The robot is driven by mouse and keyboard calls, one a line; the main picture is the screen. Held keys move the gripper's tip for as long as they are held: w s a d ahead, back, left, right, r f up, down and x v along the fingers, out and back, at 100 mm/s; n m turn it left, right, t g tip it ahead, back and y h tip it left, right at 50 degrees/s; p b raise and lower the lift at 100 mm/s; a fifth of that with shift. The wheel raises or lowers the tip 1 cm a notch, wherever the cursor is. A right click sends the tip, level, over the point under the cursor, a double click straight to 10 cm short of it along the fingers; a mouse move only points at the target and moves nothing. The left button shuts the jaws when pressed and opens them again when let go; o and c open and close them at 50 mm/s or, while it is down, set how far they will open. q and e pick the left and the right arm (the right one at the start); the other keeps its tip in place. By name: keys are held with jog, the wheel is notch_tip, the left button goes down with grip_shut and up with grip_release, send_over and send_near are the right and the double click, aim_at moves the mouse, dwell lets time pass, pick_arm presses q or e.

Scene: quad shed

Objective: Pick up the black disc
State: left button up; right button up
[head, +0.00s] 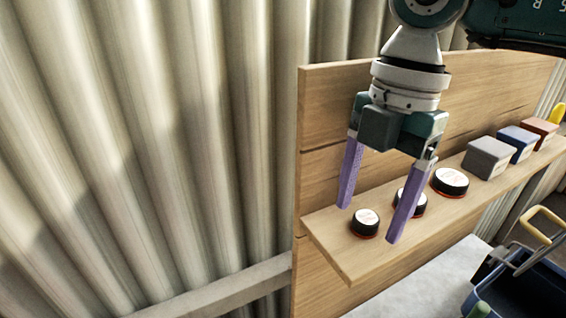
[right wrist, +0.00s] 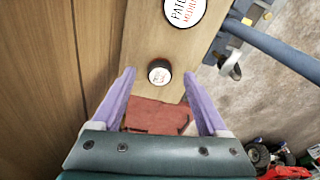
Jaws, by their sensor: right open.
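Three black discs with white labelled tops and red lower rims stand in a row on a wooden shelf (head: 345,262). The smallest disc (head: 365,222) is nearest the shelf's left end, the middle disc (head: 410,202) is partly hidden behind a finger, and the largest disc (head: 451,182) is to the right. My right gripper (head: 368,225) is open and empty, pointing down over the shelf. In the right wrist view, a small disc (right wrist: 159,72) shows between the purple fingertips (right wrist: 158,74), and a larger one (right wrist: 185,10) is cut off at the top. My left gripper is not visible.
Grey (head: 488,158), blue (head: 518,142) and red (head: 541,131) blocks stand farther right on the shelf. A wooden back panel (head: 330,110) rises behind it, against a corrugated wall (head: 150,130). A dark blue container (head: 520,290) is at the lower right.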

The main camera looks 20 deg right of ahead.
jog(key=shift+f, duration=0.3)
grip_shut()
dwell(0.4)
